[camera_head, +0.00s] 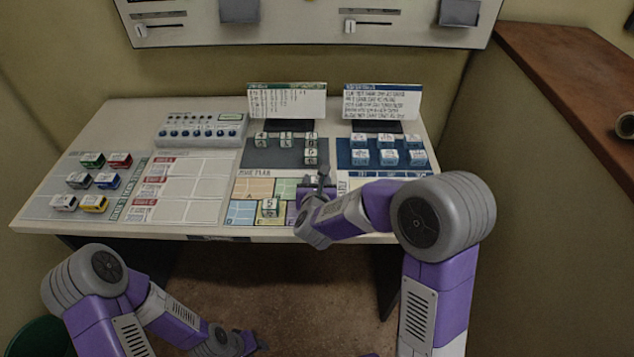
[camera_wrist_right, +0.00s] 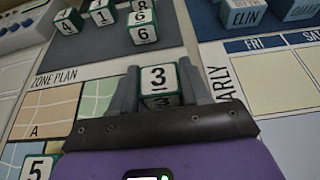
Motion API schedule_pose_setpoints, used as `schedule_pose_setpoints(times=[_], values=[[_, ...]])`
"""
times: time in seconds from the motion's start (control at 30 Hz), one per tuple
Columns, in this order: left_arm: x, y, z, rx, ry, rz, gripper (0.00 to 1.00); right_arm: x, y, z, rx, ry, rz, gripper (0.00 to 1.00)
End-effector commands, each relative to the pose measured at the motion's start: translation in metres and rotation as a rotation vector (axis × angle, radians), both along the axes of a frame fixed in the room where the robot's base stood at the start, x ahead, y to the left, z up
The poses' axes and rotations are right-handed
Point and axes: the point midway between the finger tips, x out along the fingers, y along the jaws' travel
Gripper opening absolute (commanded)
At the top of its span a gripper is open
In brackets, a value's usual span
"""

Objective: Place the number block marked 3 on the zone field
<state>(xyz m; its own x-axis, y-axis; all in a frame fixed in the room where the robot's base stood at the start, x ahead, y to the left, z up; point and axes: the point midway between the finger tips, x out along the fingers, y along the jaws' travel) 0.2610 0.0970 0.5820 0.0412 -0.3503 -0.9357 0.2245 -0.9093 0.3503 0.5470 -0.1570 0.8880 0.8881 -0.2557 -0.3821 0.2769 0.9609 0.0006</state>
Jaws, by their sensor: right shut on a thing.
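The number block marked 3 (camera_wrist_right: 158,77) is white with dark green edges and sits between the fingers of my right gripper (camera_wrist_right: 158,84), which is shut on it. In the head view my right gripper (camera_head: 319,184) is over the right part of the zone plan (camera_head: 252,188); the block is hard to make out there. The zone plan has orange, green and blue fields; an A marks the orange one (camera_wrist_right: 50,108). A block marked 5 (camera_head: 269,207) stands on its lower part. My left gripper (camera_head: 254,343) is low in front of the desk, its jaws unclear.
Several number blocks (camera_head: 310,156) stand on a dark tray (camera_head: 258,158) behind the zone plan. Name blocks (camera_head: 388,157) stand on a blue board to the right. Toy vehicles (camera_head: 92,159) are at the left. Two upright cards (camera_head: 287,101) stand at the back.

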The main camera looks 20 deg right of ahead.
Motion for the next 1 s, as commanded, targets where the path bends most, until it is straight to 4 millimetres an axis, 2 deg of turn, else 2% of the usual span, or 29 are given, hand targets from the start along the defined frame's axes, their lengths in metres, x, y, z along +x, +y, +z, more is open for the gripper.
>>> schedule_pose_setpoints(times=[0.03, 0.2, 0.47, 0.6, 1.0], values=[[0.0, 0.0, -0.002, 0.0, 0.0, 0.0, 0.43, 0.0, 0.0, -0.001, 0.0, 0.0, 0.0, 0.49], [0.0, 0.0, -0.001, 0.0, 0.0, 0.0, 0.43, 0.0, 0.0, 0.0, 0.0, 0.0, 0.0, 0.72], [0.0, 0.0, 0.0, 0.0, 0.0, 0.0, 0.43, 0.0, 0.0, 0.0, 0.0, 0.0, 0.0, 0.72], [0.0, 0.0, 0.007, 0.0, 0.0, 0.0, 0.43, 0.0, 0.0, 0.005, -0.001, 0.001, 0.0, 0.72], [0.0, 0.0, 0.017, 0.0, 0.0, 0.0, 0.43, -0.076, 0.023, 0.038, 0.001, -0.002, 0.004, 0.72]])
